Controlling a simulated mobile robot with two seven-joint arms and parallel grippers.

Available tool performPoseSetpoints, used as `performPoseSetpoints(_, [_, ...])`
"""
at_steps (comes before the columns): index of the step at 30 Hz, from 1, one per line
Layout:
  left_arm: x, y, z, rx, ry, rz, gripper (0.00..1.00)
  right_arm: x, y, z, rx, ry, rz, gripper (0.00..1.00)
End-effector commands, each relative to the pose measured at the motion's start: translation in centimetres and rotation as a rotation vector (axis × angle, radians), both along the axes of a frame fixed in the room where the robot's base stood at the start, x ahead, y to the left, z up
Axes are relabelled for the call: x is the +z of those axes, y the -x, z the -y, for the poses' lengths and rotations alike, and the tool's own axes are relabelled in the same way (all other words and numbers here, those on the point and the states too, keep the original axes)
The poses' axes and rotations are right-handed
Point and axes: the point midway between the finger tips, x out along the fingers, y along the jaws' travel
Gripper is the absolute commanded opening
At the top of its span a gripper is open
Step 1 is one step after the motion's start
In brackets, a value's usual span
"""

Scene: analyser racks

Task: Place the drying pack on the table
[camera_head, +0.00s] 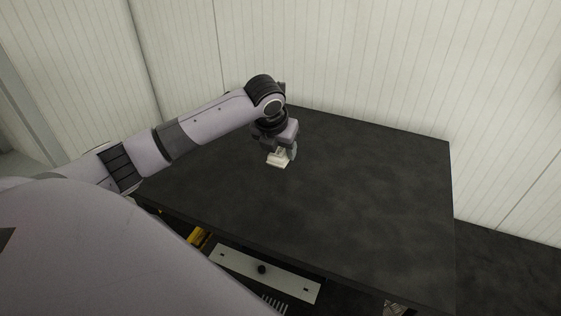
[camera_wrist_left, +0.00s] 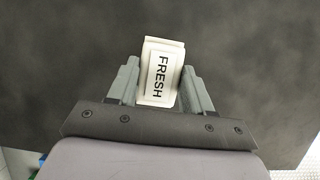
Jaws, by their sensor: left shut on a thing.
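The drying pack (camera_wrist_left: 161,72) is a small white block with the word FRESH on its face. My left gripper (camera_wrist_left: 159,80) is shut on it, with one grey finger on each side. In the head view the pack (camera_head: 277,159) shows under the left gripper (camera_head: 283,152), over the dark table (camera_head: 370,190). I cannot tell whether the pack touches the table top or is a little above it. My right gripper is in neither view.
The table top is bare around the pack, with wide free room to the right. A pale panelled wall (camera_head: 350,60) stands behind the table. Below the front edge is a light panel (camera_head: 240,268) with a dark knob, and something yellow (camera_head: 198,237).

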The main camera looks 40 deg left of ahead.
Motion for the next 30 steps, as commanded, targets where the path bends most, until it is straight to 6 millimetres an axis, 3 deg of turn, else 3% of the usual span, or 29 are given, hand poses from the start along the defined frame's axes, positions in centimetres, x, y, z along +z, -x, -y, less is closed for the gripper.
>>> performPoseSetpoints(11, [-4.4, 0.0, 0.0, -0.001, 0.001, -0.001, 0.10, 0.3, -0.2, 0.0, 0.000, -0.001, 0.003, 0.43])
performPoseSetpoints(22, [-4.8, 0.0, 0.0, -0.001, -0.001, 0.001, 0.10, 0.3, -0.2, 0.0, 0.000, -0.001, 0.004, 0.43])
performPoseSetpoints(23, [-4.9, 0.0, 0.0, 0.000, 0.000, 0.000, 0.53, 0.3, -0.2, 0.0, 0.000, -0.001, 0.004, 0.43])
performPoseSetpoints(25, [-4.8, 0.0, 0.0, 0.000, 0.000, 0.000, 0.76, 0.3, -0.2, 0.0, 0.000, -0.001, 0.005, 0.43])
performPoseSetpoints(30, [-4.8, 0.0, 0.0, 0.000, 0.000, 0.000, 0.76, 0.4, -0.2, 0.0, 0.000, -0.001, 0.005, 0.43])
